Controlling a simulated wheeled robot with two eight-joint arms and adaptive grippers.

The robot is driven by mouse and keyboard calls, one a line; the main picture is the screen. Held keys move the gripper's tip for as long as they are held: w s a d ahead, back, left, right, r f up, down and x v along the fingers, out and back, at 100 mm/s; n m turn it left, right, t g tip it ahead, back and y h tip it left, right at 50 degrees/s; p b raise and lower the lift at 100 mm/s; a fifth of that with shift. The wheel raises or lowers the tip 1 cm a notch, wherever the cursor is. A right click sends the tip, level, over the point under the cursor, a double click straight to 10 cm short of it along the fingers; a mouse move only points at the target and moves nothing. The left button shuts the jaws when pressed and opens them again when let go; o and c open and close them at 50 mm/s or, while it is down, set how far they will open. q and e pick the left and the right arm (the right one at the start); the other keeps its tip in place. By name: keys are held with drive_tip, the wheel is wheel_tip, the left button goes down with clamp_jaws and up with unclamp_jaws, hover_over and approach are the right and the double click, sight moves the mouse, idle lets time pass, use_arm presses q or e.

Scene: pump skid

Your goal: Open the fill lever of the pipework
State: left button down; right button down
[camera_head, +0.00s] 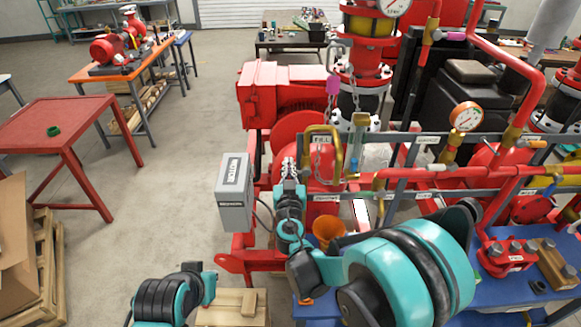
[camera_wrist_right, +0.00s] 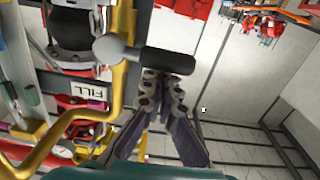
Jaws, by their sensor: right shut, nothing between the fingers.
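The FILL label (camera_head: 322,139) sits by a bent yellow pipe (camera_head: 338,150) on the pipework. In the right wrist view the FILL label (camera_wrist_right: 88,90) is left of that pipe (camera_wrist_right: 123,75). A lever with a grey ball-like hub and a black grip (camera_wrist_right: 165,60) sticks out to the right of the pipe. My right gripper (camera_wrist_right: 165,85) is shut and empty, its fingertips right at the black grip in the picture; I cannot tell whether they touch. In the head view the right gripper (camera_head: 289,165) is left of the label. My left gripper is not in view.
A grey motor box (camera_head: 234,190) stands close left of my right gripper. An orange funnel (camera_head: 327,230) is below the pipework, near my right arm. A pressure gauge (camera_head: 466,117) and red pipes crowd the right side. Floor left of the skid is clear up to a red table (camera_head: 75,115).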

drive_tip(key=shift+a+f+b, duration=0.2)
drive_tip(key=shift+f+b, duration=0.05)
drive_tip(key=shift+f, duration=0.25)
drive_tip(key=shift+a+f+b, duration=0.15)
drive_tip(key=shift+f+b, duration=0.05)
drive_tip(key=shift+f, duration=0.3)
drive_tip(key=shift+f+b, duration=0.5)
drive_tip(key=shift+f, duration=0.35)
drive_tip(key=shift+d+f+b, duration=1.5)
drive_tip(key=shift+f+b, duration=0.6)
drive_tip(key=shift+b, duration=0.3)
drive_tip(key=s+a+b, duration=0.1)
drive_tip(key=s, duration=0.8)
drive_tip(key=shift+a, duration=0.1)
